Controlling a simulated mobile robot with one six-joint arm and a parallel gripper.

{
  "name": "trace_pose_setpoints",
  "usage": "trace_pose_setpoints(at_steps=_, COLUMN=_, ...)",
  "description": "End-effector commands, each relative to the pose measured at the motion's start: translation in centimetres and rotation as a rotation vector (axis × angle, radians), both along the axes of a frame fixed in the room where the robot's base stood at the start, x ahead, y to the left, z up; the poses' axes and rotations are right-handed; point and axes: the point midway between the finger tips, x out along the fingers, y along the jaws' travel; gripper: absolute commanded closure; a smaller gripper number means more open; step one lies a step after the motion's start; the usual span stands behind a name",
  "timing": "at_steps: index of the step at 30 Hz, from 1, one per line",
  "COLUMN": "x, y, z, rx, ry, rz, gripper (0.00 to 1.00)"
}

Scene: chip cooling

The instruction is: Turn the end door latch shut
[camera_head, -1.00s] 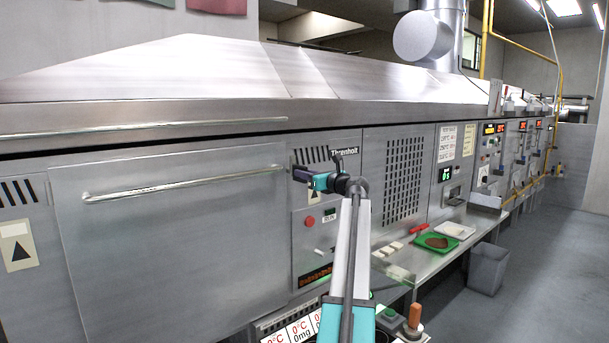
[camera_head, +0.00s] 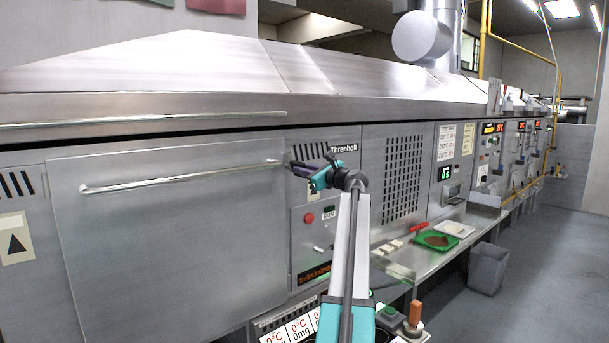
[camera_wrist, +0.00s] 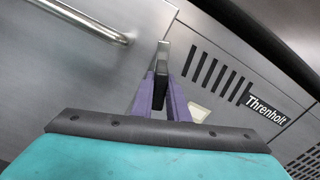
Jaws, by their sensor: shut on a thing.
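The end door (camera_head: 170,240) is a large flat steel panel with a long bar handle (camera_head: 180,178); it looks flush with the oven front. The latch (camera_wrist: 163,52) is a small grey metal piece at the door's edge in the wrist view, held between the purple fingers of my gripper (camera_wrist: 161,80). In the head view my gripper (camera_head: 298,167) is at the door's upper right edge, just right of the bar handle's end. The latch is too hidden there to make out.
A panel with a red button (camera_head: 309,218) is below my gripper. Vent slots and the Threnholt label (camera_wrist: 265,108) are beside the latch. A shelf with a green tray (camera_head: 437,241) runs right. A grey bin (camera_head: 488,268) stands on the floor; the floor at right is clear.

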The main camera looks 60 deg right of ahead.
Motion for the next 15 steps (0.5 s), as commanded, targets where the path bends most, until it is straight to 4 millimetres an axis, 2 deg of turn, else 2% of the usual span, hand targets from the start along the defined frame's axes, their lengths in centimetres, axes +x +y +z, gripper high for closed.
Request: trace_pose_setpoints(at_steps=15, x=0.07, y=0.14, z=-0.39, rx=-0.468, ry=0.152, rz=-0.002, gripper=1.0)
